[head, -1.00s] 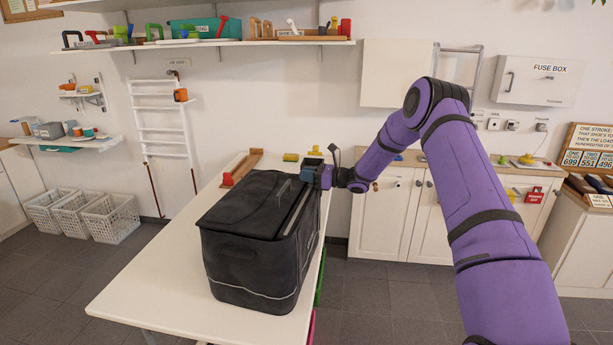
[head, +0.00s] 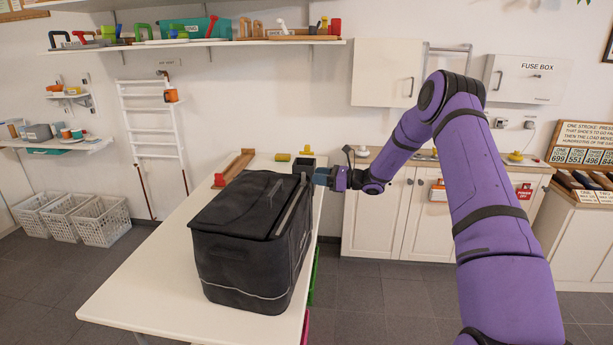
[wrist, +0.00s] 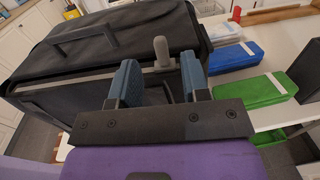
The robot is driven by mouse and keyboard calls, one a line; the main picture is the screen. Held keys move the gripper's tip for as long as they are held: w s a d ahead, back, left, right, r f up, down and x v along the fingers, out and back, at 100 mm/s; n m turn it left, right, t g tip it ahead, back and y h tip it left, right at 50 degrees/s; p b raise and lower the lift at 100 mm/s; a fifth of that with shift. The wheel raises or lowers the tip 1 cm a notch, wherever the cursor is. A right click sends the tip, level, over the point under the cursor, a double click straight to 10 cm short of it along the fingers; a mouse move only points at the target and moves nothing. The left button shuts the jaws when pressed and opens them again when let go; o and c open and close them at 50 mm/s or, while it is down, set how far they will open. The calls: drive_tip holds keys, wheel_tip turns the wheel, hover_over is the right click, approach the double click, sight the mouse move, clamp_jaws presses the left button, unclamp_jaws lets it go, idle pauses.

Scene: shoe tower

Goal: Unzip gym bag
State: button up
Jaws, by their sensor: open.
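The black gym bag (head: 240,262) stands upright on the white table, its lid lying flat. It also fills the left and middle of the wrist view (wrist: 45,70). A grey strip (head: 292,205) runs along the lid's right edge. A grey upright tab (wrist: 161,50), apparently the zipper pull, stands at the bag's edge in the wrist view. My gripper (head: 318,178) is beside the bag's far right corner. In the wrist view its two blue fingers (wrist: 160,84) are apart, with the tab beyond the gap between them. Nothing is visibly held.
The white table (head: 130,300) has free room left of the bag. A wooden tray (head: 235,168) and a yellow item (head: 282,157) lie behind it. Blue (wrist: 235,55) and green (wrist: 255,90) boxes show beside the bag in the wrist view. A shelf (head: 200,43) hangs above.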

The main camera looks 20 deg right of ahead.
drive_tip(key=shift+v, duration=1.6)
drive_tip(key=s+a+r+n+g+h, duration=0.35)
drive_tip(key=s+a+r+n, duration=0.4)
drive_tip(key=s+r, duration=0.25)
drive_tip(key=s+a+r+n+g+h, duration=0.2)
drive_tip(key=s+a+r+n+g, duration=0.35)
drive_tip(key=s+a+r, duration=0.45)
drive_tip(key=s+d+r+n+t+h, duration=0.1)
drive_tip(key=s+n+h, duration=0.3)
drive_tip(key=s, duration=1.1)
drive_tip(key=s+d+r+n+t+h, duration=0.2)
drive_tip(key=s+n+h, duration=0.3)
drive_tip(key=s, duration=1.1)
drive_tip(key=d+r+n, duration=0.1)
drive_tip(key=n, duration=0.2)
drive_tip(key=shift+d+r+t, duration=0.25)
drive_tip(key=shift+t, duration=0.05)
